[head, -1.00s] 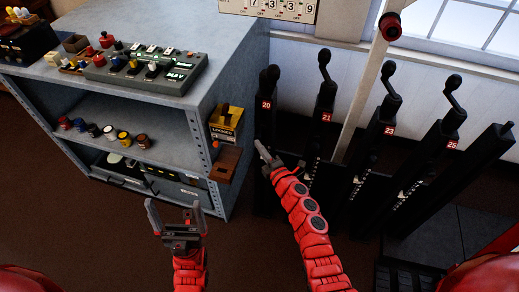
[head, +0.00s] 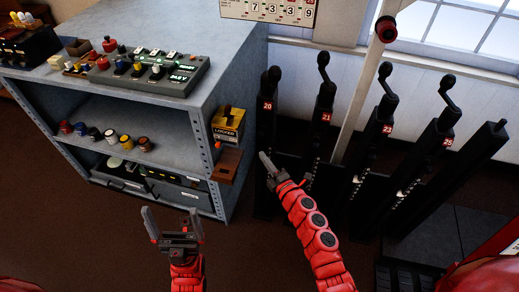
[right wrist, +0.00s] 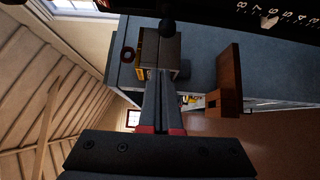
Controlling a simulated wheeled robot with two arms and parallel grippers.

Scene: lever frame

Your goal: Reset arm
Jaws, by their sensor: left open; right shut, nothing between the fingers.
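A row of black levers stands in a frame at the right of the head view: lever 20 (head: 267,120), lever 21 (head: 324,100), lever 23 (head: 384,110) and lever 25 (head: 443,120). All have dark handles on top. My right gripper (head: 264,157) is shut and empty in front of lever 20's lower part; contact cannot be told. Its fingers (right wrist: 165,85) also show in the right wrist view, with a dark round knob (right wrist: 168,27) beyond them. My left gripper (head: 172,213) is open and empty, in front of the shelf's lower part.
A grey metal shelf (head: 235,65) stands left of the levers, with a control box (head: 160,72) on top. A yellow box (head: 228,124) and a brown wooden holder (head: 227,164) are on its side. A pale post (head: 355,95) rises among the levers. Open floor lies in front.

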